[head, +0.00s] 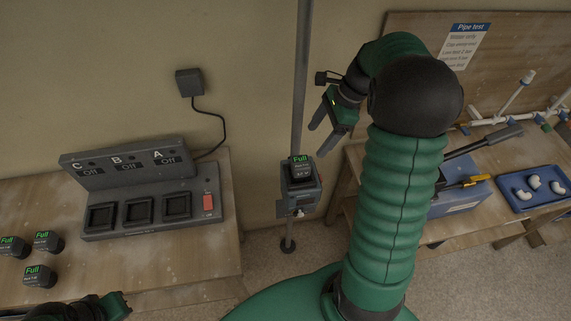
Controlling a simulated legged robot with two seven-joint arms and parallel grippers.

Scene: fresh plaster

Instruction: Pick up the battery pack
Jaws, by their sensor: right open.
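Several dark battery packs with green "Full" labels are in the head view. One pack (301,167) sits upright in the top of a grey unit (303,197) on the upright pole. The others stand on the left table: one pack (12,246), another pack (47,241) and a nearer pack (38,275). My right gripper (317,141) is open and empty. It points down, above and slightly right of the pack on the pole, apart from it. My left gripper (118,306) is partly in view at the bottom left; its fingers cannot be made out.
A charger station (150,224) with three empty-looking bays, labels C, B, A reading "Off" and a red switch stands on the left table (215,258). The grey pole (299,90) rises between the tables. The right bench holds a blue tray (536,205) with white fittings.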

